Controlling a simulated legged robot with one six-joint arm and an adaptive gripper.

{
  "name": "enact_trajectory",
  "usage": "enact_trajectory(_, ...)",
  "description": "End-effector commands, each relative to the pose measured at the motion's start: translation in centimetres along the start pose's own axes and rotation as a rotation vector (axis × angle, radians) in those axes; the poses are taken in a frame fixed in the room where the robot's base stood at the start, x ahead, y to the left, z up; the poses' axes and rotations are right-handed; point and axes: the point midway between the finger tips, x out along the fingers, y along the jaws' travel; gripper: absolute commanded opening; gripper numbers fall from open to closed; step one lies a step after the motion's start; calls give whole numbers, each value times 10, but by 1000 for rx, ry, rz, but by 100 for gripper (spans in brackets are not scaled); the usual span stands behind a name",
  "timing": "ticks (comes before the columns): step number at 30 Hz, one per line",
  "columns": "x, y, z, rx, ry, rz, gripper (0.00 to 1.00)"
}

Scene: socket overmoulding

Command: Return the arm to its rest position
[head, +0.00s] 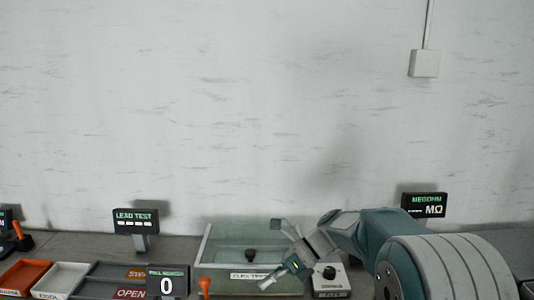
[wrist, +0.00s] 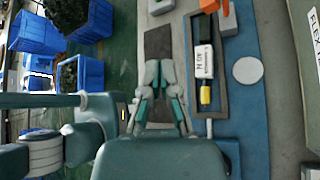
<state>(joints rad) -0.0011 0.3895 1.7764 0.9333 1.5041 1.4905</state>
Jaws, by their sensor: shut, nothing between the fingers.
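My arm reaches in from the lower right of the head view, over the bench. My gripper (head: 268,284) is at its end, low and in front of the clear-walled box labelled "FLEX TEST" (head: 207,245). In the wrist view my gripper (wrist: 159,68) has its fingers together, with nothing between them. A dark grey strip (wrist: 158,42) shows past the fingertips. Whether the gripper touches anything in the head view is hard to tell.
The lead test display (head: 135,216), megohm display (head: 424,205) and counter showing 0 (head: 167,283) stand on the bench. An orange tray (head: 24,276) is at left. In the wrist view, a narrow tray (wrist: 222,100) holds a black, white and yellow part; blue bins (wrist: 35,35) stand left.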

Motion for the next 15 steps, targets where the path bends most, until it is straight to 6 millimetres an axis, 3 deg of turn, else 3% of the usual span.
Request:
enact_trajectory(3, -9, 25, -5, -164, 87, -66, 0)
enact_trajectory(15, -36, 95, -41, -717, 434, -211, 0)
